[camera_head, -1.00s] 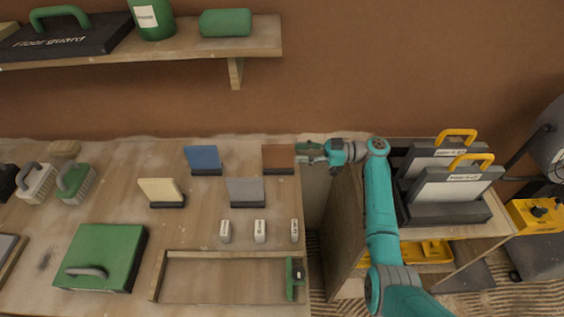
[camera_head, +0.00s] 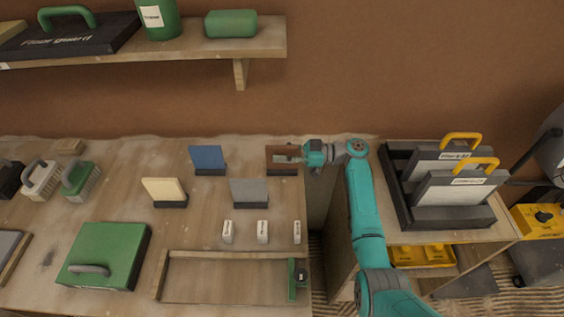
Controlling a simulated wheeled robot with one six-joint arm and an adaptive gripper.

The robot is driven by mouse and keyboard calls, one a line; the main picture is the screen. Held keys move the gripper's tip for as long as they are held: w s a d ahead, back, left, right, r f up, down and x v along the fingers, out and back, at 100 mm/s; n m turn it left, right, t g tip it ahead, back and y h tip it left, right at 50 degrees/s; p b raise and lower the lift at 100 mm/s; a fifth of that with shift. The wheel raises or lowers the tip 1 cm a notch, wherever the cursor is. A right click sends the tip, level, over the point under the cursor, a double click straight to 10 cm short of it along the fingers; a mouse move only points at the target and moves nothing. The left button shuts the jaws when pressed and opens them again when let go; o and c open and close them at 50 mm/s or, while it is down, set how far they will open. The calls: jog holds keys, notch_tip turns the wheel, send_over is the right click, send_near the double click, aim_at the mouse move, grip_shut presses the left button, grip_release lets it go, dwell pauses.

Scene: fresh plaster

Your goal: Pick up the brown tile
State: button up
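The brown tile (camera_head: 272,164) stands upright in a dark holder (camera_head: 281,172) at the back right of the workbench. My gripper (camera_head: 285,154) reaches in from the right, and its fingers overlap the tile's middle and right part in the picture. The fingers are too small to show whether they are shut on the tile or still apart around it. Part of the tile is hidden behind them. The tile still appears to be in its holder.
A blue tile (camera_head: 207,158), a cream tile (camera_head: 163,189) and a grey tile (camera_head: 248,190) stand in holders nearby. Small white blocks (camera_head: 262,231) and a wooden frame (camera_head: 230,255) lie in front. A shelf (camera_head: 200,57) hangs above. A rack (camera_head: 400,205) stands at right.

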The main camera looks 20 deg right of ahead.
grip_shut()
jog(key=shift+r, duration=0.15)
